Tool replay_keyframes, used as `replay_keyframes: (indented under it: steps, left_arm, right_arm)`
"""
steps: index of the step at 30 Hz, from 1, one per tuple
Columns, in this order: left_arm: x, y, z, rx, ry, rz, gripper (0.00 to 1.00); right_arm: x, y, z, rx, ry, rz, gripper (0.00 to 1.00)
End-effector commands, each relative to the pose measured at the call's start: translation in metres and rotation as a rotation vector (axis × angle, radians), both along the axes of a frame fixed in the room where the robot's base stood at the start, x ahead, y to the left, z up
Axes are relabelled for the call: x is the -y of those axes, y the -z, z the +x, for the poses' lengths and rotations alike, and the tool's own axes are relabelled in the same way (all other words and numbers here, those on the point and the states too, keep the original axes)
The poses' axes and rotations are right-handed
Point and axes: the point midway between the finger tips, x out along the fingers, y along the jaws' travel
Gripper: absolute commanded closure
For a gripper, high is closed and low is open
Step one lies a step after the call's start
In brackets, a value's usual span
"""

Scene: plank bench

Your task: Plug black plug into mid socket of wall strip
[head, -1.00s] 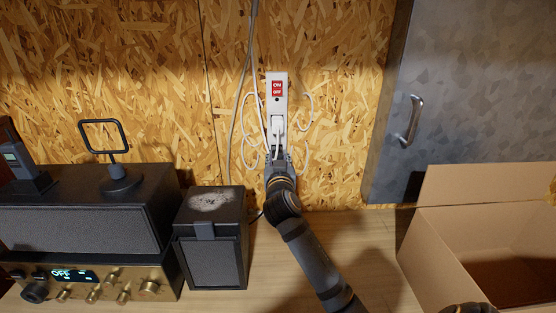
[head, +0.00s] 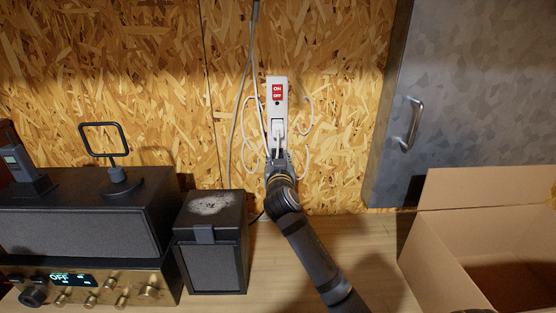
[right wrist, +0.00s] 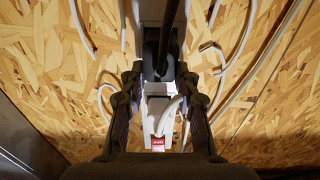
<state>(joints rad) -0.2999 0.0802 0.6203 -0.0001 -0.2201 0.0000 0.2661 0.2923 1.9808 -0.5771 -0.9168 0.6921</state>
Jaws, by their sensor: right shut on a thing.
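The white wall strip (head: 277,110) hangs upright on the chipboard wall, with a red ON/OFF label at its top. A white plug (head: 279,130) with a white cable sits in the strip below the label. My right gripper (head: 278,163) is at the strip's lower part, below the white plug. In the right wrist view, my right gripper (right wrist: 160,76) is shut on the black plug (right wrist: 160,69), whose black cable runs toward the top of the picture. The plug and fingers hide the socket behind them, so I cannot tell how far in the plug is. My left gripper is not in view.
Loose white cables (head: 304,130) loop on both sides of the strip. A small dark speaker (head: 212,262) and a black-and-brass radio (head: 80,225) stand to the left. A grey metal cabinet (head: 465,90) and an open cardboard box (head: 480,190) are at the right.

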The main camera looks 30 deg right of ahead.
Motion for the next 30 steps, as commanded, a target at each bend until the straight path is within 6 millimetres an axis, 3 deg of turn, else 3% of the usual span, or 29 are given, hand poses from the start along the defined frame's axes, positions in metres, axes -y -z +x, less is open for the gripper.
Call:
replay_keyframes:
  steps: [3,4,9,20,23,30]
  left_arm:
    - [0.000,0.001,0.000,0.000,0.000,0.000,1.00]
    - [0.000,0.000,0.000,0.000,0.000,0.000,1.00]
    - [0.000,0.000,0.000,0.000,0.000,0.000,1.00]
    - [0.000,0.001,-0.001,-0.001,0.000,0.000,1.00]
    - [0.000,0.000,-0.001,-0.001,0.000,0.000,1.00]
    - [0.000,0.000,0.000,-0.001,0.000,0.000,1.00]
  right_arm:
    - [0.001,-0.001,0.002,0.002,0.000,-0.001,1.00]
    - [0.001,-0.001,0.002,0.002,0.000,-0.001,0.65]
    - [0.001,-0.001,0.002,0.001,0.000,-0.001,0.42]
    - [-0.002,0.000,-0.003,0.000,-0.001,0.000,0.42]
    - [-0.011,0.000,-0.016,0.001,-0.003,0.000,0.42]
    - [-0.043,0.001,-0.069,0.000,-0.003,0.007,0.42]
